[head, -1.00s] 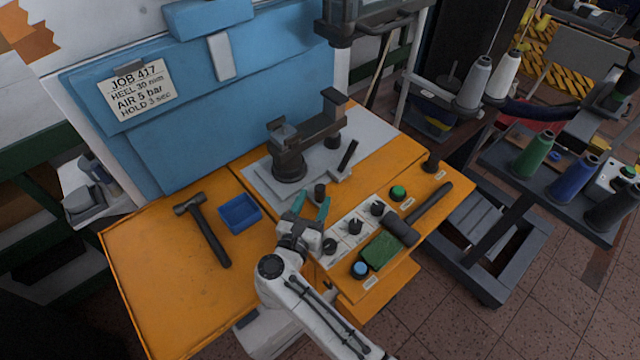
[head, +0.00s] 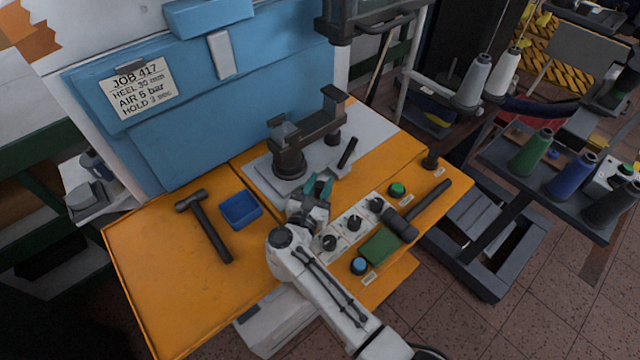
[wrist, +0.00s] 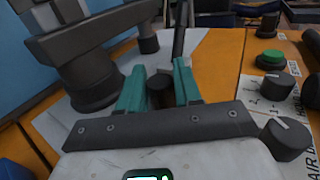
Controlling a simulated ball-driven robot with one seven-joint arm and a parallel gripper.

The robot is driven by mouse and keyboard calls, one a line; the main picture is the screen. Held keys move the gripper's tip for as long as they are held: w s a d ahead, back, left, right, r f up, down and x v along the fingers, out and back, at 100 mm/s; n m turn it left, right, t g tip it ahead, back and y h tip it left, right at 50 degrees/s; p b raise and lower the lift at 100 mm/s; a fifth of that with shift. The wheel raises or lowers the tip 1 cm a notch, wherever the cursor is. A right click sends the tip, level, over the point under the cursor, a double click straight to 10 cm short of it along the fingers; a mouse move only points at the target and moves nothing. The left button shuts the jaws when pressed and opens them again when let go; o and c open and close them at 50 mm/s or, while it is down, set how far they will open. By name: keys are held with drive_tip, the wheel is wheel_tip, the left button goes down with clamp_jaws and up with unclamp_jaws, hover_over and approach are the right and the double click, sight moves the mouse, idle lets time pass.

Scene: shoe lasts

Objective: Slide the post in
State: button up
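The post (wrist: 160,90) is a short dark cylinder with a flat top, standing between my gripper's teal fingers in the wrist view. My gripper (head: 318,186) is at the near edge of the grey plate (head: 262,185); it also shows in the wrist view (wrist: 160,80). The fingers flank the post and appear to touch both its sides. The post's lower end is hidden, and in the head view the gripper covers it. The dark press fixture (head: 290,160), with a round base and an arm, stands on the plate beyond. No socket for the post is clearly visible.
A dark upright lever (head: 347,152) stands just beyond my gripper. The knob panel (head: 354,224) is close on the right, with a green button (head: 397,189) and a mallet (head: 400,224).

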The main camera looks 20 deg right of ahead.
clamp_jaws()
drive_tip(key=d, duration=0.1)
drive_tip(key=w+d, duration=0.1)
drive_tip(key=d, duration=0.1)
drive_tip(key=d+b, duration=0.1)
drive_tip(key=shift+w+d+f, duration=0.1)
drive_tip(key=shift+w+d, duration=0.15)
drive_tip(key=shift+d, duration=0.05)
drive_tip(key=shift+a, duration=0.1)
drive_tip(key=o, duration=0.5)
unclamp_jaws()
drive_tip(key=shift+s, duration=0.1)
drive_tip(key=b+v, duration=0.2)
drive_tip(key=v, duration=0.7)
drive_tip(key=shift+s+a, duration=0.25)
drive_tip(key=shift+a, duration=0.05)
drive_tip(key=shift+s+a, duration=0.35)
drive_tip(key=shift+s, duration=0.05)
drive_tip(key=shift+o, duration=0.3)
